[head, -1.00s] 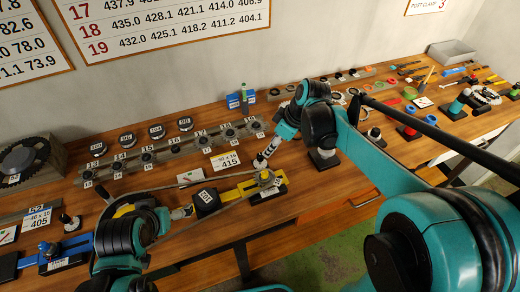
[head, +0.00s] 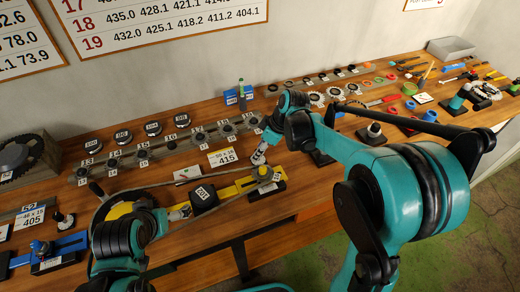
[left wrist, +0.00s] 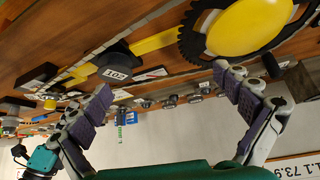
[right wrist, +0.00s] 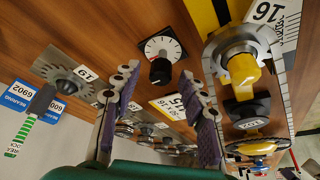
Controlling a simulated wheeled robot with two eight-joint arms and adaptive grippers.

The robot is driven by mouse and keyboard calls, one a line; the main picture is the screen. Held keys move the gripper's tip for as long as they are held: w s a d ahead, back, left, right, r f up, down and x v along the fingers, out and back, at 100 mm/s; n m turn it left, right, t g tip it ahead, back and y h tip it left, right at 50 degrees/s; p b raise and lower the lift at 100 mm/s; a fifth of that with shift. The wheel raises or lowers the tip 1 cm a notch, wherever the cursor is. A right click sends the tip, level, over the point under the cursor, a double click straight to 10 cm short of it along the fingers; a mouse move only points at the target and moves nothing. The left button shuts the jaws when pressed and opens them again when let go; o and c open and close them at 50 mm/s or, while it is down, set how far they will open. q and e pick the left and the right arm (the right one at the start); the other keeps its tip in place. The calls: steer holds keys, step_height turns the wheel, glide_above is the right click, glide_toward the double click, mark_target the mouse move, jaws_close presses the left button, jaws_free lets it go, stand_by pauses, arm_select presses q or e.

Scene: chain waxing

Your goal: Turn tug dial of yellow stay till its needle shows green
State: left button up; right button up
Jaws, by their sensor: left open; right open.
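The yellow stay (head: 238,189) is a yellow bar on the bench; its right end carries a toothed wheel with a yellow hub in the right wrist view (right wrist: 240,68). A white round dial (right wrist: 160,47) with a black knob stands on a black base beside the stay; I cannot make out which colour its needle shows. In the head view the dial is hidden by my right arm. My right gripper (right wrist: 163,105) is open and empty, its fingers pointing towards the dial, apart from the knob. My left gripper (left wrist: 165,95) is open and empty near the stay's left part.
A black block marked 102 (head: 204,197) sits on the stay. A card reading 415 (head: 223,158) lies behind it. A row of numbered sprockets (head: 165,149) stands farther back. A blue stay (head: 62,248) is at the left.

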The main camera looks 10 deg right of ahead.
jaws_close()
steer(key=shift+m, duration=0.4)
steer(key=m+t+h, duration=0.1)
steer(key=m, duration=0.1)
steer(key=shift+s+a+m+p, duration=0.1)
steer(key=shift+a+m+p, duration=0.05)
steer(key=shift+m+p, duration=0.25)
steer(key=shift+m+t+h, duration=0.4)
steer(key=shift+m+h, duration=0.3)
steer(key=shift+m, duration=1.4)
steer(key=shift+p, duration=0.3)
jaws_free()
steer(key=shift+r, duration=0.1)
